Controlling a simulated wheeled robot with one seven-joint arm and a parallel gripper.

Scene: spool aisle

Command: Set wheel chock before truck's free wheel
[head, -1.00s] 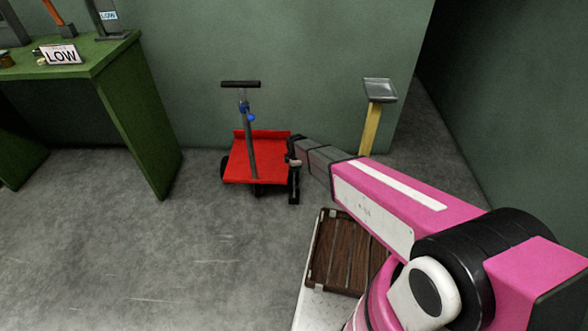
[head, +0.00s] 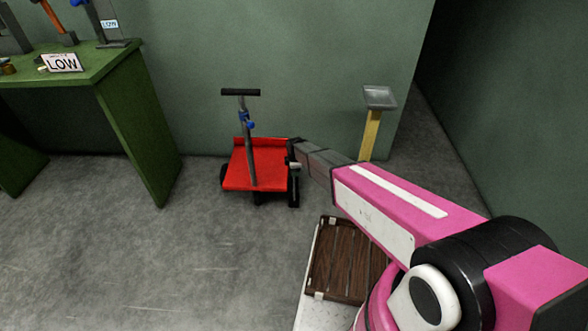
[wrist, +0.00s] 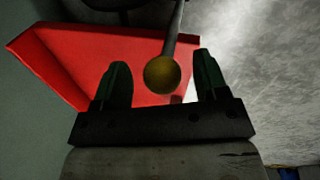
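The red truck (head: 240,177) stands on the floor near the back wall, with a dark upright handle (head: 248,140) and black wheels. My gripper (head: 294,170) is at the truck's right side; its fingers are hard to make out there. In the wrist view, the two dark green fingers of my gripper (wrist: 161,82) stand apart. A yellowish ball-shaped knob (wrist: 161,74) on a thin grey rod shows between them, with visible gaps on both sides. The red truck bed (wrist: 90,55) lies behind. I cannot clearly tell the chock from the dark parts beside the wheel.
A green bench (head: 110,70) with a LOW sign (head: 62,63) stands at the left. A yellow post with a grey plate (head: 371,130) stands right of the truck. A brown slatted crate (head: 345,262) lies below my arm. The floor at centre left is clear.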

